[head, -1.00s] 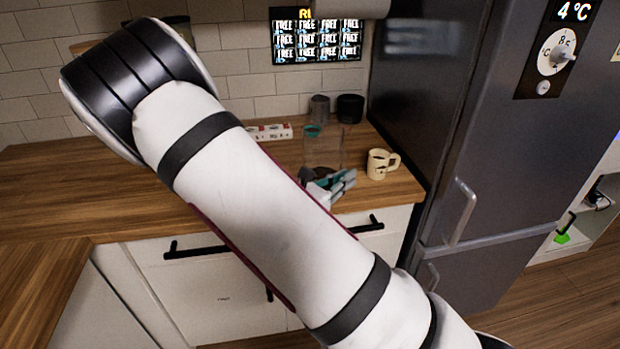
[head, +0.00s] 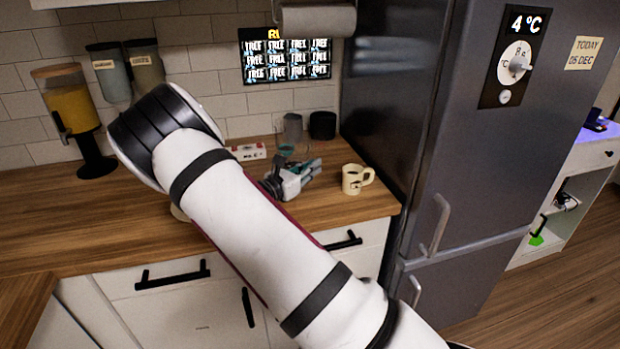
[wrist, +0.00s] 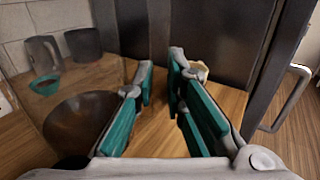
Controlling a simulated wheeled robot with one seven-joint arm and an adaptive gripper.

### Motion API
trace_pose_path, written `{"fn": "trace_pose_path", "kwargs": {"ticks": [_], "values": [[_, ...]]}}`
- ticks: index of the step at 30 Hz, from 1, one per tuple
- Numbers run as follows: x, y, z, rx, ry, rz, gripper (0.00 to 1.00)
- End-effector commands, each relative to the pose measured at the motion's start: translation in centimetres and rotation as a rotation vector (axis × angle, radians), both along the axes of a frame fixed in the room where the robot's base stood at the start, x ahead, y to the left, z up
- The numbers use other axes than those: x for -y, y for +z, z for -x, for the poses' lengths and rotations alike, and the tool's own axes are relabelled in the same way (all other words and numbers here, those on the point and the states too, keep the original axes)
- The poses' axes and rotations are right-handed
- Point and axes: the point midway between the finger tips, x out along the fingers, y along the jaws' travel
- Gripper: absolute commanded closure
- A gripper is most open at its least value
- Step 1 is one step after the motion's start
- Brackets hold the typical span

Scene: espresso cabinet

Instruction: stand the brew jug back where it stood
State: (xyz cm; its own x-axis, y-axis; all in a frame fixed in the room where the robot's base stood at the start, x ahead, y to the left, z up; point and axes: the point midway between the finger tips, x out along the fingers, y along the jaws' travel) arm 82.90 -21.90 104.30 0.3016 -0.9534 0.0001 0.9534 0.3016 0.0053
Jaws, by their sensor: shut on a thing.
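My gripper (head: 300,178) is low over the wooden counter, partly hidden by my arm in the head view. In the wrist view its teal-padded fingers (wrist: 162,80) are some way apart and shut on the brew jug. The jug (wrist: 75,122) is clear glass with a dark round patch of brew low inside, and fills the left of the wrist view. The part between the fingers is too clear to make out. In the head view the jug is hard to see behind my arm and gripper. I cannot tell whether its base touches the counter.
A cream mug (head: 353,180) stands just right of my gripper, before the tall grey fridge (head: 440,130). A grey cup (head: 291,128) and a black cup (head: 322,125) stand behind. A white box (head: 246,152) lies left of them. A juice dispenser (head: 75,115) stands far left.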

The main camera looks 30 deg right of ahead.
Motion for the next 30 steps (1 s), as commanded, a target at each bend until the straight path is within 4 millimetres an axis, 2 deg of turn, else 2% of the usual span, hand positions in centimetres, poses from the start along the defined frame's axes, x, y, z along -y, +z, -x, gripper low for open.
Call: {"fn": "trace_pose_path", "kwargs": {"ticks": [4,11,23,24,25,26,30], "values": [[0.1,-0.6,-0.1,0.001,-0.001,0.003,1.00],[0.1,-3.2,0.0,0.002,-0.002,0.004,1.00],[0.1,-3.7,-0.1,0.004,-0.001,0.003,1.00],[0.0,-3.8,0.0,0.000,0.000,0.000,0.79],[0.0,-3.8,0.0,0.000,0.000,0.000,0.72],[0.0,-3.8,0.0,0.000,0.000,0.000,0.68],[0.0,-3.8,0.0,0.000,0.000,0.000,0.68]]}}
